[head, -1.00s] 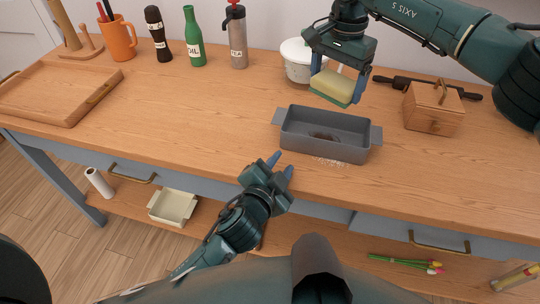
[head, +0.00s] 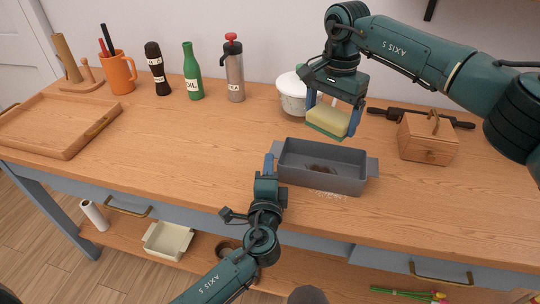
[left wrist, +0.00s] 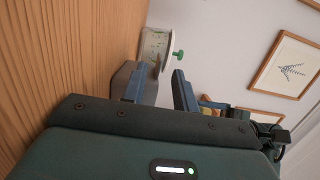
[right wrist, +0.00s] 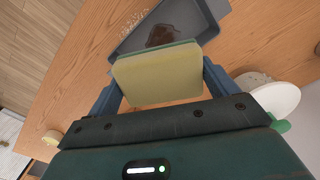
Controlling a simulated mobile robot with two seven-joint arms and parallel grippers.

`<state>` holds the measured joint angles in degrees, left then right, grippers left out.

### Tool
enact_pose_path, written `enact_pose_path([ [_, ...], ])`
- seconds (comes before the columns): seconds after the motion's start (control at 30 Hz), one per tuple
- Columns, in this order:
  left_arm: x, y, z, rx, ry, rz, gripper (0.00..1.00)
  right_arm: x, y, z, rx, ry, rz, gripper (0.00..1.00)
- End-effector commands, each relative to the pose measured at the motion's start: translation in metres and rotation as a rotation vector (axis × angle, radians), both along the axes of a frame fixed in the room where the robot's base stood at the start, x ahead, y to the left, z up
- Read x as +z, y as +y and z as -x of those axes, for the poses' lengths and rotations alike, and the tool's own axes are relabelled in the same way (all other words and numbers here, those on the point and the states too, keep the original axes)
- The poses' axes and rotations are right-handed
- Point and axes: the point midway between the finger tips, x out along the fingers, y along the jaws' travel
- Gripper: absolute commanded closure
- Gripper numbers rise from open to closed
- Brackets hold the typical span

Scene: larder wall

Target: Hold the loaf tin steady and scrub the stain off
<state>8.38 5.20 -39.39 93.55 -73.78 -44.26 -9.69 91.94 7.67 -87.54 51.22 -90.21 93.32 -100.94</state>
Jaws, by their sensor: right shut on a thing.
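The grey loaf tin (head: 322,180) stands on the worktop, a dark brown stain (head: 322,168) on its inside floor. It also shows in the right wrist view (right wrist: 201,22). My right gripper (head: 333,113) is shut on a yellow sponge (head: 328,119) with a green underside, held above the tin's back edge, apart from the stain. The sponge fills the jaws in the right wrist view (right wrist: 157,77). My left gripper (head: 269,162) is at the tin's left end, by its handle. In the left wrist view its fingers (left wrist: 163,88) stand apart; contact with the tin is unclear.
A white pot (head: 291,96) stands behind the tin, and a wooden box (head: 427,139) to its right. Pale crumbs (head: 326,194) lie in front of the tin. Bottles, an orange mug (head: 119,76) and a wooden tray (head: 45,130) stand left. The worktop between is clear.

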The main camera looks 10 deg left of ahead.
Motion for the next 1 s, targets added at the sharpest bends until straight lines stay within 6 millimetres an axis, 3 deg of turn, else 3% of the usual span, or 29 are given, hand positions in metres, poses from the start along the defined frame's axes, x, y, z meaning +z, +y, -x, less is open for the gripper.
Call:
enact_pose_path([
  [0.2, 0.0, 0.002, -0.038, -0.001, 0.0, 0.0, 0.71, 0.0, 0.0, 0.0, 0.0, 0.0, 0.0, 0.33],
  [0.4, 0.0, 0.004, -0.055, 0.0, 0.0, 0.002, 0.71, 0.0, 0.0, 0.0, 0.0, 0.0, 0.0, 0.33],
  [0.73, 0.0, 0.004, -0.058, -0.001, 0.001, 0.003, 0.71, 0.0, 0.0, 0.0, 0.0, 0.0, 0.0, 0.33],
  [1.0, 0.0, 0.004, -0.058, -0.001, 0.001, 0.002, 0.92, 0.0, 0.0, 0.0, 0.0, 0.0, 0.0, 0.33],
])
